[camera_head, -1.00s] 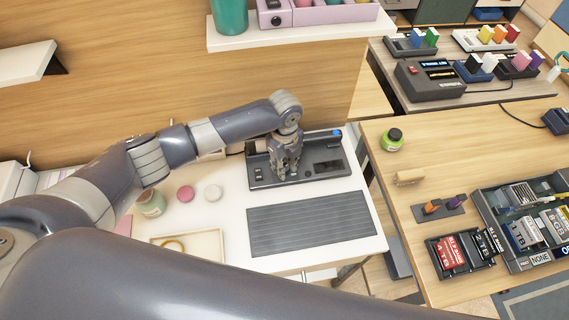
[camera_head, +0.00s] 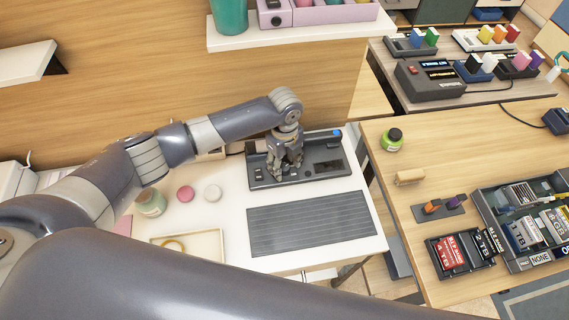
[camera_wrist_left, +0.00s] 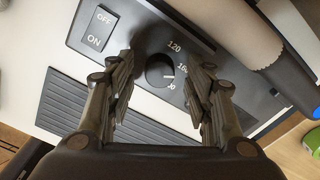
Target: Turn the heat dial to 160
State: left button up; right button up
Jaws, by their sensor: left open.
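The heat dial (camera_wrist_left: 160,72) is a small dark round knob on a dark device panel (camera_wrist_left: 205,50), which also shows in the head view (camera_head: 262,178). White labels beside it read 120 and 160, with a third partly hidden. A short white mark on the dial's right side points roughly toward the 160 side; its exact reading is unclear. My left gripper (camera_wrist_left: 162,78) is open, with one finger on each side of the dial, and I cannot tell whether either touches it. In the head view this gripper (camera_head: 286,160) points down at the panel and hides the dial. My right gripper is not in view.
An ON/OFF switch (camera_wrist_left: 98,28) is left of the dial. A ribbed dark plate (camera_head: 310,222) lies in front of the device. A jar (camera_head: 151,203), a pink disc (camera_head: 185,193) and a tray (camera_head: 205,243) are on the white table to the left.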

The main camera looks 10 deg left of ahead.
aim_at(285, 167)
pick_arm(q)
notch_tip(285, 167, up, 11)
dwell(0.3)
dwell(0.5)
